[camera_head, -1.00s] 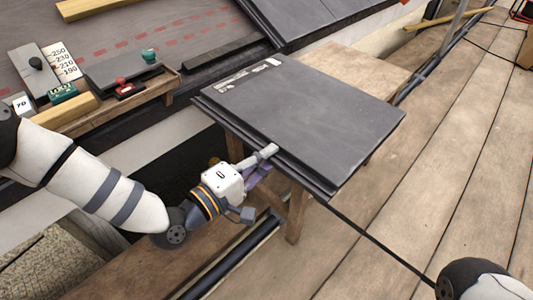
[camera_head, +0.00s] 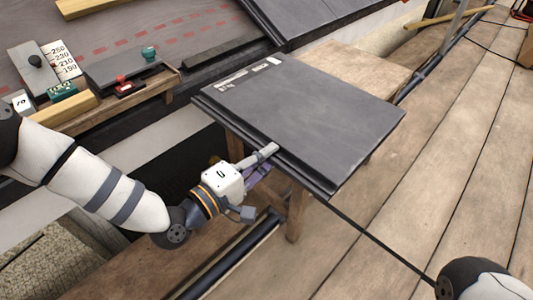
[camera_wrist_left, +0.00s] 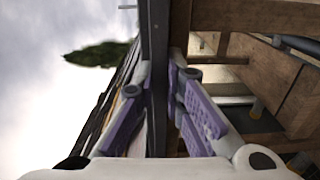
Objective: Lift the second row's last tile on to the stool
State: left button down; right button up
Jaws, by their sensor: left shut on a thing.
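A dark grey tile (camera_head: 310,110) with pale labels near its back left corner lies flat over the wooden stool (camera_head: 370,72). A second dark edge shows under it, so there seem to be stacked tiles. My left gripper (camera_head: 268,156) is shut on the tile's near left edge. In the left wrist view the two purple-backed fingers of this gripper (camera_wrist_left: 165,85) stand on either side of the tile's dark edge (camera_wrist_left: 156,60). The stool's legs show below. Of my right arm only a rounded part shows at the bottom right; its gripper is out of view.
Tiles lie on the roof (camera_head: 285,18) behind the stool. A black line runs from the stool across the plank floor (camera_head: 440,150), which is mostly clear at right.

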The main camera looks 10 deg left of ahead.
pick_arm(q)
jog(key=shift+f, duration=0.1)
pick_arm(e)
jog(key=shift+f, duration=0.1)
pick_arm(q)
jog(key=c, duration=1.6)
grip_release()
jog(key=shift+f, duration=0.2)
jog(key=p+v, duration=0.2)
jog(key=v, duration=0.5)
jog(key=shift+s+a, duration=0.15)
jog(key=shift+s, duration=0.1)
pick_arm(e)
notch_tip(320, 180, up, 2)
jog(key=shift+w+r, duration=0.1)
jog(key=shift+w, duration=0.05)
pick_arm(q)
jog(key=shift+r+p, duration=0.25)
jog(key=shift+p, duration=0.05)
notch_tip(320, 180, up, 5)
jog(key=p, duration=0.3)
jog(key=shift+f, duration=0.1)
pick_arm(e)
jog(key=r, duration=0.3)
jog(key=shift+w+t, duration=0.3)
jog(key=shift+t, duration=0.1)
